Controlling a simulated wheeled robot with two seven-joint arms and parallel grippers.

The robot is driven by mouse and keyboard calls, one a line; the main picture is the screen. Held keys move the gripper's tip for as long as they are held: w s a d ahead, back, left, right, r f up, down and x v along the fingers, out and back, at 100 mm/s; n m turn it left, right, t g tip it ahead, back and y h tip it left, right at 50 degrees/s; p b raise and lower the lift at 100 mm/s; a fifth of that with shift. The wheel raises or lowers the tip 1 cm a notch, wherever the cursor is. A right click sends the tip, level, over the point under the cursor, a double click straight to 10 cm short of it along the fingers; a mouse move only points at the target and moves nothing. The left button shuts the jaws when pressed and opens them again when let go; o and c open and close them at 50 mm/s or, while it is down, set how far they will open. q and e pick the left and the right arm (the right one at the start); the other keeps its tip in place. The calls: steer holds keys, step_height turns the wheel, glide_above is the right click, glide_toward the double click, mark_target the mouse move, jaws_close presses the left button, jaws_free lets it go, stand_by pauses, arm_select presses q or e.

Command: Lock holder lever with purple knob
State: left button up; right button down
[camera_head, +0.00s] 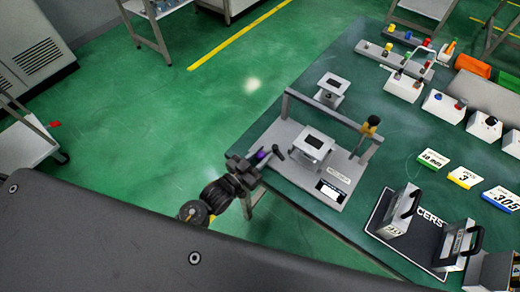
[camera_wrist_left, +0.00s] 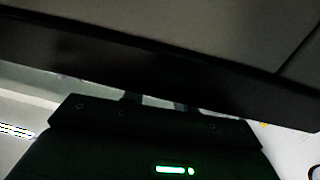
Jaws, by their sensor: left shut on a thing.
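The holder (camera_head: 318,172) is a grey plate fixture with a raised block and a crossbar, near the table's left corner. Its lever (camera_head: 277,152) is a short dark rod at the fixture's left edge. The purple knob (camera_head: 262,156) shows as a small patch of purple beside the lever, between the fingers of my left gripper (camera_head: 259,160). My left gripper is shut on the knob, and its fingers cover most of it. The left wrist view is very dark, and neither knob nor lever can be made out there. My right gripper is not in view.
The green table (camera_head: 390,147) also bears a smaller stand (camera_head: 332,88), a yellow-black knob (camera_head: 371,124) on the crossbar's end, number cards (camera_head: 465,177), metal holders (camera_head: 399,212) and several switch boxes. Green floor is clear left of the table.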

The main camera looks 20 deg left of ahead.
arm_select(q)
steer(key=shift+s+d+n+t+y, duration=0.15)
steer(key=shift+d+n+t+y, duration=0.15)
steer(key=shift+n+y, duration=0.3)
steer(key=shift+y, duration=0.3)
steer(key=o, duration=0.9)
steer(key=b+v, duration=0.1)
steer(key=v, duration=0.9)
steer(key=shift+s+a+b, duration=0.15)
steer(key=shift+s+b, duration=0.25)
